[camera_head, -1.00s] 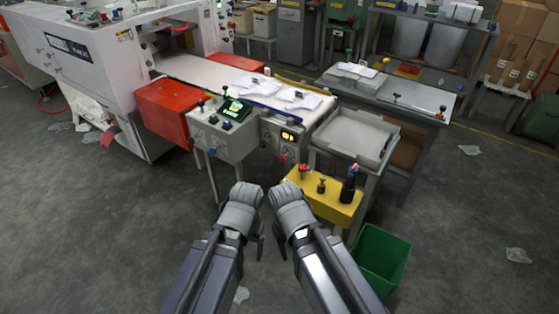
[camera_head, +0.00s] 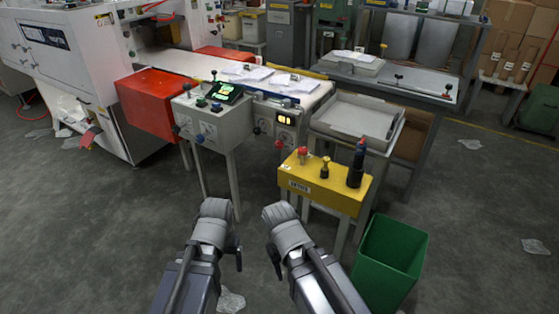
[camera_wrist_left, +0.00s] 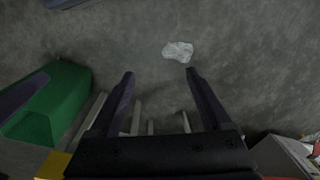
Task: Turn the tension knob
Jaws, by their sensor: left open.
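No label lets me tell which knob is the tension knob. Small dials and knobs show on the panel under the conveyor (camera_head: 286,119), beside a lit display. A red-tipped knob (camera_head: 279,144) sits just below it. The grey control box (camera_head: 199,125) to its left has a green screen and more dials on its front. My left gripper (camera_head: 238,262) hangs low in front of the machine, apart from every knob; its fingers are spread and empty in the left wrist view (camera_wrist_left: 159,73). My right gripper (camera_head: 274,262) is beside it, its fingers mostly hidden.
A yellow box (camera_head: 318,196) with several upright fittings stands in front of the tray table (camera_head: 358,119). A green bin (camera_head: 390,262) stands right of my right arm. A red box (camera_head: 148,103) is left of the control box. The floor before my grippers is mostly clear.

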